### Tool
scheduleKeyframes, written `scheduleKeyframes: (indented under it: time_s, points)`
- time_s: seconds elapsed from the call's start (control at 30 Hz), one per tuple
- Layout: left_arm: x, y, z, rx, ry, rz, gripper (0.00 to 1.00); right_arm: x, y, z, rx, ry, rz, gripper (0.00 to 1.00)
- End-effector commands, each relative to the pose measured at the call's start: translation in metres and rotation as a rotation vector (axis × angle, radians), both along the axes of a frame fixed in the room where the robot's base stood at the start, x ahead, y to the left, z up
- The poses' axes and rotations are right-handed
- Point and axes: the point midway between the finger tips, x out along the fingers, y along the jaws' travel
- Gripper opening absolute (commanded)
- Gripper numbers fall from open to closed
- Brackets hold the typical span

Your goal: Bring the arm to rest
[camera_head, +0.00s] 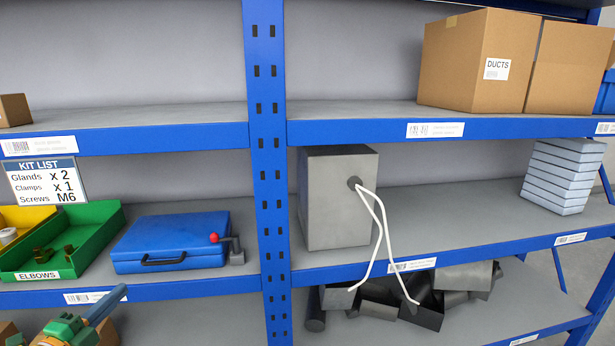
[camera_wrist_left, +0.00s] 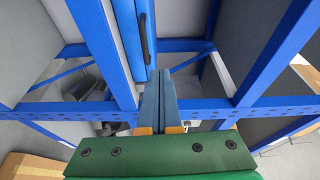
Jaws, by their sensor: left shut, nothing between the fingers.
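My left gripper (camera_head: 121,292) is at the lower left of the head view, in front of the lower left shelves. Its blue fingers point up and to the right. In the left wrist view the fingers (camera_wrist_left: 158,78) lie side by side, shut and empty. A blue case (camera_head: 170,243) with a dark handle lies on the middle shelf above and beyond the fingertips. It also shows in the left wrist view (camera_wrist_left: 129,35). The gripper appears apart from the case and shelf edge. My right gripper is not in view.
A blue upright post (camera_head: 266,170) divides the racks. A green bin (camera_head: 85,235) and yellow bin (camera_head: 22,218) stand left. Right of the post are a grey box (camera_head: 335,205) with white cables, dark parts (camera_head: 375,310) below and cartons (camera_head: 475,60) above.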

Motion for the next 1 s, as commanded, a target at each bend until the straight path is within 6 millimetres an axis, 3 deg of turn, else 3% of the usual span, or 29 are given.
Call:
scheduleKeyframes:
  time_s: [0.37,0.47,0.67,0.77,0.87,1.0]
  points:
    - [-0.015,0.012,-0.075,-0.165,0.129,0.121,0.00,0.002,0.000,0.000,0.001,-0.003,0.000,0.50]
    - [-0.024,0.014,-0.106,-0.230,0.183,0.170,0.00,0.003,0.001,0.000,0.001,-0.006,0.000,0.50]
    - [-0.060,0.010,-0.192,-0.398,0.342,0.307,0.00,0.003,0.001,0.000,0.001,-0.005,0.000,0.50]
    - [-0.091,-0.001,-0.248,-0.502,0.452,0.399,0.00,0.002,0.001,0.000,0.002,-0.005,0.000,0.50]
    - [-0.139,-0.026,-0.314,-0.626,0.601,0.517,0.00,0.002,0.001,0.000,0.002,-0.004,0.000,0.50]
    - [-0.238,-0.091,-0.405,-0.807,0.866,0.720,0.00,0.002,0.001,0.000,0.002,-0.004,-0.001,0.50]
